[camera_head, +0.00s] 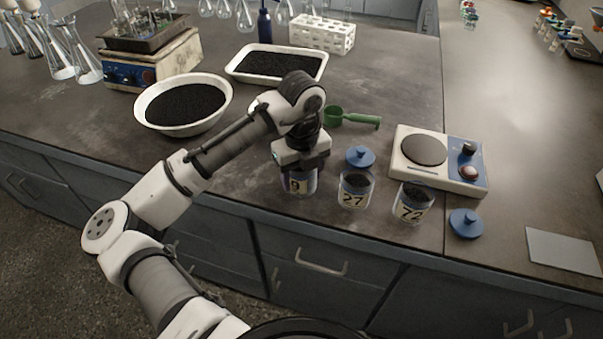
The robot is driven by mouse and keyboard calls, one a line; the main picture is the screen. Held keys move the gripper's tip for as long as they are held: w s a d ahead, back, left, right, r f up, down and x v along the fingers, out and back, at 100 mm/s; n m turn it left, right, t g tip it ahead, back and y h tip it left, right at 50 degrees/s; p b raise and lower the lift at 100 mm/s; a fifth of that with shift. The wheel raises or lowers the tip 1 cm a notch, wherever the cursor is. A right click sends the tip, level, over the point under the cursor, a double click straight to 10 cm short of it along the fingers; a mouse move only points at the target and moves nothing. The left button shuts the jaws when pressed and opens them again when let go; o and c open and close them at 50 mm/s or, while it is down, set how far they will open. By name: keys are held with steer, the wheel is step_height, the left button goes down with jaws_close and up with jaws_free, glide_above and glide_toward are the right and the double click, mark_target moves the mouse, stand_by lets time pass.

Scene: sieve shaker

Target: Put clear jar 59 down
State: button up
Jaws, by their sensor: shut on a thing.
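The jar (300,186) at my gripper has a yellow label on which only a "9" can be read; the rest is covered. It stands upright at the front edge of the bench, left of jar 27. My gripper (301,168) is over its top and shut on it from above. The jar's top and contents are hidden by my gripper. I cannot tell whether its base touches the bench.
Jar 27 (355,190) and jar 72 (412,203), both with dark contents, stand to the right. Blue lids (360,157) (466,223) lie nearby. A hotplate (440,160), green scoop (352,118), white bowl (223,98) and white tray (318,74) stand behind.

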steer(key=o, duration=1.7)
step_height(320, 180, up, 12)
steer(key=shift+r, duration=0.1)
